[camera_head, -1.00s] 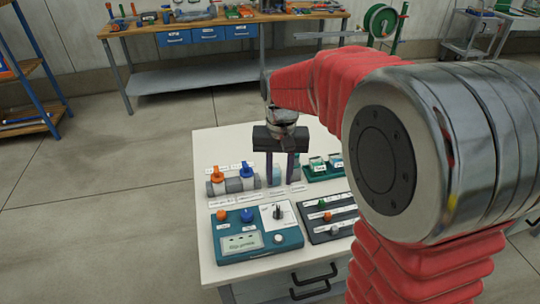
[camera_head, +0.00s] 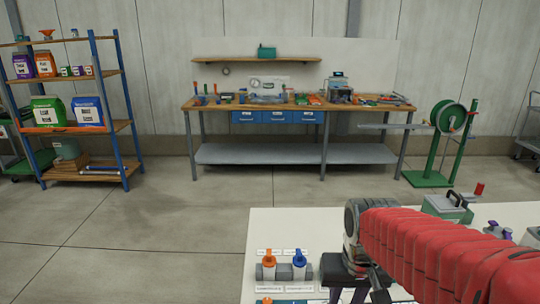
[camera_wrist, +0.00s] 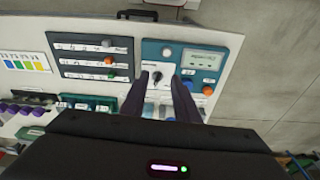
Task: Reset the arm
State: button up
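My arm in its red sleeve (camera_head: 440,240) reaches in from the right in the head view, bent over the white worktable (camera_head: 262,228). My gripper points down just right of the blue-handled valve (camera_head: 299,262); its fingertips are cut off by the lower edge there. In the wrist view my gripper (camera_wrist: 162,76) has its two dark fingers apart, with nothing held between them. I cannot tell the height of the tips above the table.
An orange-handled valve (camera_head: 269,262) stands beside the blue one. A dark panel with knobs (camera_wrist: 92,58) and green trays (camera_wrist: 103,103) lie close to the gripper. A grey-green case (camera_head: 446,207) stands at the table's right. Clear floor separates the table from the back workbench (camera_head: 290,107).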

jog(key=s+r+t, duration=0.3)
jog(key=s+r, duration=0.3)
jog(key=s, duration=0.3)
jog(key=shift+s+a+n+t, duration=0.15)
jog(key=shift+s+n+t, duration=0.15)
jog(key=shift+t, duration=0.1)
dwell(1.3)
